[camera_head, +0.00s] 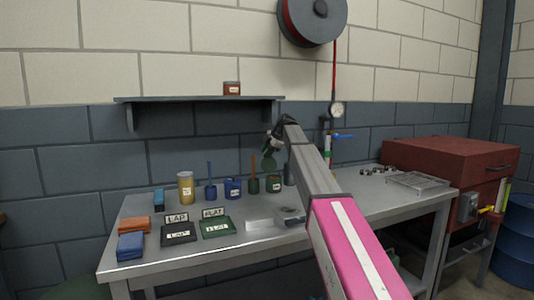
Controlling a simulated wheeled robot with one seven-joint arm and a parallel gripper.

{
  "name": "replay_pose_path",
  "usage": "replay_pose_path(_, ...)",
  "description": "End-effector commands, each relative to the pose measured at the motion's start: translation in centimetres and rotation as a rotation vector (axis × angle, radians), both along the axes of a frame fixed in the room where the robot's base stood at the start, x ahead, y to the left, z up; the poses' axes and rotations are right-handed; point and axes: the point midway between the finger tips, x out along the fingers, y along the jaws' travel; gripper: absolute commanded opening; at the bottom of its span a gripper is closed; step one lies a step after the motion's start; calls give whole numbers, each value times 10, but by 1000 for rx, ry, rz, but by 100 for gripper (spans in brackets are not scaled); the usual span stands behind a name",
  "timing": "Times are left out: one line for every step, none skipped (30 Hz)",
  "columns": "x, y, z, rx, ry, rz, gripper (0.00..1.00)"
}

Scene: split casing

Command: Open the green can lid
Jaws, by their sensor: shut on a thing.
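The green can (273,184) stands upright on the bench, right of the middle, with a pale label on its front. My gripper (270,147) is above it, shut on a dark green piece (269,158) that looks like the green can lid. A gap shows between this piece and the can, so the lid appears to be off. The view is small, so the grip itself is hard to make out. My arm comes in from the lower right and hides part of the bench behind it.
Left of the can stand a green pot with an orange-handled tool (254,186), a blue can (233,188), a blue pot (210,191) and a yellow can (186,187). Dark and green labelled mats (217,233) lie in front. A red cabinet (440,160) stands right.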

Motion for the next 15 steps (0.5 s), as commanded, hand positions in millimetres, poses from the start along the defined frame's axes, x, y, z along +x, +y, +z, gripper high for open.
replay_pose_path(5, 1, -2, -1, -8, -1, 0)
replay_pose_path(5, 1, -2, -1, -8, -1, 0)
replay_pose_path(5, 1, -2, -1, -8, -1, 0)
replay_pose_path(5, 1, -2, -1, -8, -1, 0)
replay_pose_path(5, 1, -2, -1, -7, -1, 0)
replay_pose_path(5, 1, -2, -1, -7, -1, 0)
replay_pose_path(5, 1, -2, -1, -7, -1, 0)
replay_pose_path(5, 1, -2, -1, -7, -1, 31)
replay_pose_path(6, 1, -2, -2, -7, -2, 31)
replay_pose_path(5, 1, -2, -2, -7, -2, 31)
replay_pose_path(5, 1, -2, -2, -7, -2, 31)
replay_pose_path(5, 1, -2, -1, -7, -1, 31)
replay_pose_path(5, 1, -2, -1, -6, -2, 31)
replay_pose_path(5, 1, -2, -1, -6, -2, 31)
replay_pose_path(5, 1, -2, -1, -6, -2, 31)
